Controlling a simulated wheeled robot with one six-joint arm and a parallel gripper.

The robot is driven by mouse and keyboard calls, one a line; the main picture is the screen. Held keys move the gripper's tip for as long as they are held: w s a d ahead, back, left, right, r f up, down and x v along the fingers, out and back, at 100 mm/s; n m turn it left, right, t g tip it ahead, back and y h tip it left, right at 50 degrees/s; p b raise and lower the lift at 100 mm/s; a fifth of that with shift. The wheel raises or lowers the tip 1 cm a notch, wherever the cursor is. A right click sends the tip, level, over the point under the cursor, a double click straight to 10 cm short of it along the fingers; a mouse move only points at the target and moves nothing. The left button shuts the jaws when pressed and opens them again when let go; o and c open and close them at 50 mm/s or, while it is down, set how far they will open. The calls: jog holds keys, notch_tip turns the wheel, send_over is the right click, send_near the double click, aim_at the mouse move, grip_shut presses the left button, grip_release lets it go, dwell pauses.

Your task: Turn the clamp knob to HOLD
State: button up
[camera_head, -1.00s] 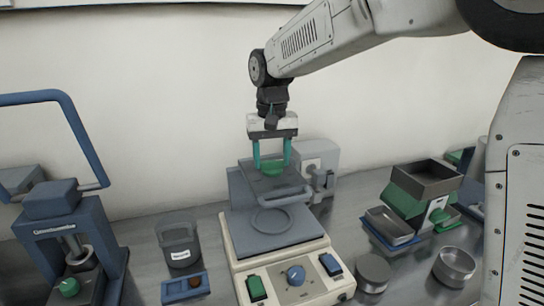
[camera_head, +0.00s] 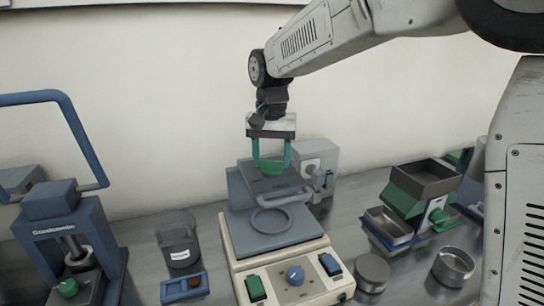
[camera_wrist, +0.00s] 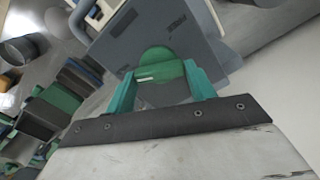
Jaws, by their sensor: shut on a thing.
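The green clamp knob (camera_head: 270,167) sits on the grey plate at the top of a cream-based machine (camera_head: 235,272). In the wrist view the knob (camera_wrist: 162,66) is a round green disc with a pale line on it. My gripper (camera_head: 271,160) points down from above. Its two teal fingers are shut on the knob, one on either side, and it also shows in the wrist view (camera_wrist: 160,85).
The machine's front panel carries a blue dial (camera_head: 295,275), a green switch (camera_head: 255,289) and a blue switch (camera_head: 331,265). A blue press (camera_head: 70,235) and a dark labelled bin (camera_head: 177,240) stand at left. Metal dishes (camera_head: 455,266) and a green-and-grey device (camera_head: 412,205) stand at right.

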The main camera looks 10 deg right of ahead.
jog(key=o, duration=1)
notch_tip(320, 180, up, 8)
jog(key=shift+f, duration=0.1)
